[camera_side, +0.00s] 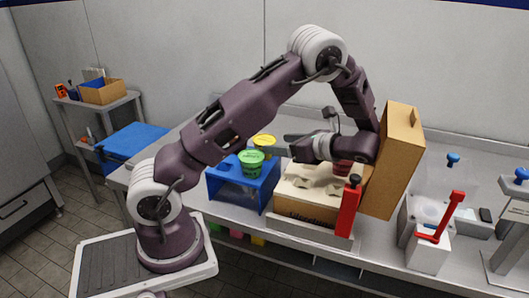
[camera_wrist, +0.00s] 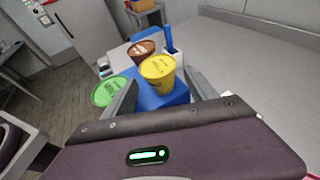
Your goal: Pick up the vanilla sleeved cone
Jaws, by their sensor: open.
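A yellow-topped sleeved cone (camera_side: 264,140), which I take to be the vanilla one by its colour, stands upright in a blue holder (camera_side: 230,188). Its lettering is too small to read. A green-topped cone (camera_side: 251,162) stands in front of it. In the wrist view the yellow cone (camera_wrist: 158,72) lies between my finger lines, the green cone (camera_wrist: 110,91) is left of them, and a brown cone (camera_wrist: 142,49) is behind. My gripper (camera_side: 278,145) is open, level with the yellow cone and just right of it, fingers pointing at it. I cannot tell whether they touch.
A wooden-topped box (camera_side: 308,205) stands right of the holder, with a red lever (camera_side: 348,208) at its front. A tall cardboard-coloured box (camera_side: 393,165) is close to my wrist. A dispenser with a red handle (camera_side: 428,240) stands further right.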

